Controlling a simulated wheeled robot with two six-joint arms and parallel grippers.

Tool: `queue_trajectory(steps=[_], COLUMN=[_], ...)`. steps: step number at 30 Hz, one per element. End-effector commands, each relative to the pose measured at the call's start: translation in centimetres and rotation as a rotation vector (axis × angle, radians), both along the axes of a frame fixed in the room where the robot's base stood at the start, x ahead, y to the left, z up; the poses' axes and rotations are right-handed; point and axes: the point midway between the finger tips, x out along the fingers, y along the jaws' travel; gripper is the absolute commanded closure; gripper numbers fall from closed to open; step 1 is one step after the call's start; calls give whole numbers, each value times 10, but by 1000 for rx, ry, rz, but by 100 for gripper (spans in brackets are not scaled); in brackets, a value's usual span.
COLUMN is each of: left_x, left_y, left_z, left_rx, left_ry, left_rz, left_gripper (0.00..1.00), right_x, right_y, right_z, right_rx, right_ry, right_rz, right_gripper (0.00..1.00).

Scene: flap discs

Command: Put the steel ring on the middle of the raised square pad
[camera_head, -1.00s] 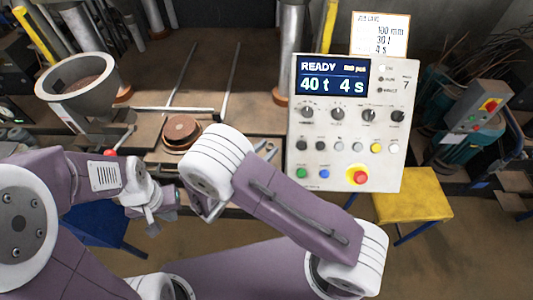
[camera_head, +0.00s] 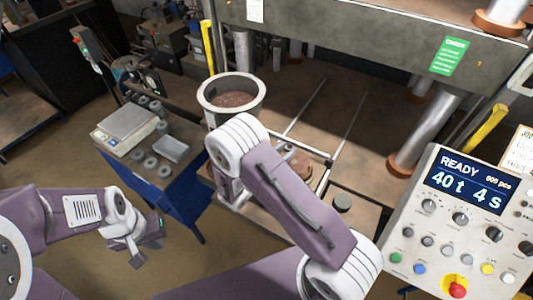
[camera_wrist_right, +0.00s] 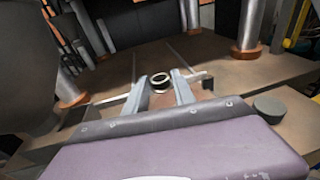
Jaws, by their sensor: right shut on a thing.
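The steel ring (camera_wrist_right: 160,80) is a small dark ring with a pale opening. In the right wrist view it sits between the fingertips of my right gripper (camera_wrist_right: 161,90), which is shut on it. In the head view my right forearm hides the ring and most of that gripper. A brown plate (camera_wrist_right: 197,91) shows below and beyond the right finger; I cannot tell whether it is the raised square pad. My left gripper (camera_head: 149,251) is empty, its fingers apart, over the floor at the lower left.
A grey bowl of brown grains (camera_head: 231,92) stands beyond my right arm. Brown round discs (camera_head: 297,164) lie beside two rails. A side table holds a scale (camera_head: 125,124) and several grey rings (camera_head: 150,164). A control panel (camera_head: 458,222) stands at right.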

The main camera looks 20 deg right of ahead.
Motion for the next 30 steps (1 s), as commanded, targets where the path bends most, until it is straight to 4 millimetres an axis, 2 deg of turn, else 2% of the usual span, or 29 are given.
queue_trajectory(steps=[6,13,17,25,30], left_x=[0,0,0,0,0], left_y=[0,0,0,0,0], left_z=[9,5,-4,-29,-34], left_rx=[0,0,0,0,0], left_ry=[0,0,0,0,0], left_rz=[0,0,0,0,0], left_gripper=[100,100,100,100,100], right_x=[-4,-4,-4,-4,-4], right_y=[-18,-19,-19,-18,-18], right_z=[8,4,-7,-40,-47], right_rx=[0,0,0,0,1], right_ry=[0,0,0,0,-1], right_rz=[-45,-47,-47,-47,-46], right_gripper=[100,100,100,100,100])
